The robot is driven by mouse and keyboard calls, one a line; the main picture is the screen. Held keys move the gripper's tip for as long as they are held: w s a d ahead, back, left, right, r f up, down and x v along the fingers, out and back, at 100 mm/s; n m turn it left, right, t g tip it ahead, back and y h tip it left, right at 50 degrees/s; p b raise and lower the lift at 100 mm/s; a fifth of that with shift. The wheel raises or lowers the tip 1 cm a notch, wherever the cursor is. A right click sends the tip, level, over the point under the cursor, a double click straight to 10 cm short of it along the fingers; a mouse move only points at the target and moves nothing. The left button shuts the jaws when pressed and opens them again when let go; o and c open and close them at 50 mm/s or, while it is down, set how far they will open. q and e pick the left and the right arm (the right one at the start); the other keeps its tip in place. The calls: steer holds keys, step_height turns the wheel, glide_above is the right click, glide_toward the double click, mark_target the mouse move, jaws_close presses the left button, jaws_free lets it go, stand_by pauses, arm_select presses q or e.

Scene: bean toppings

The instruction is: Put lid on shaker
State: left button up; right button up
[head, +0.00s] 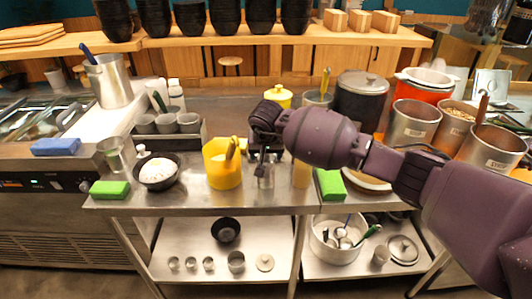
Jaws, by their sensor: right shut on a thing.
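A small grey, shiny shaker (265,179) stands upright on the steel table near its front edge, in the middle of the head view. My right gripper (263,157) reaches in from the right and points down directly over the shaker. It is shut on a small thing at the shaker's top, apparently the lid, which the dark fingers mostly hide. I cannot tell whether the lid touches the shaker's rim. My left gripper is not in view.
A green sponge (330,183) lies further right. A dark bowl (157,181) with white contents is at the left. Metal pots (412,125) crowd the right.

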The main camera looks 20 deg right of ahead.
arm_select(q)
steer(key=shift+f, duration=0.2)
arm_select(e)
steer(key=shift+f, duration=0.15)
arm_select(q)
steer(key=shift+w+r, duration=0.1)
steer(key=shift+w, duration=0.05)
arm_select(e)
steer(key=o, duration=0.7)
steer(key=shift+o, duration=0.6)
steer(key=shift+r+p, duration=0.3)
steer(key=shift+r, duration=0.8)
steer(key=shift+r+p, duration=0.8)
steer(key=shift+r, duration=1.4)
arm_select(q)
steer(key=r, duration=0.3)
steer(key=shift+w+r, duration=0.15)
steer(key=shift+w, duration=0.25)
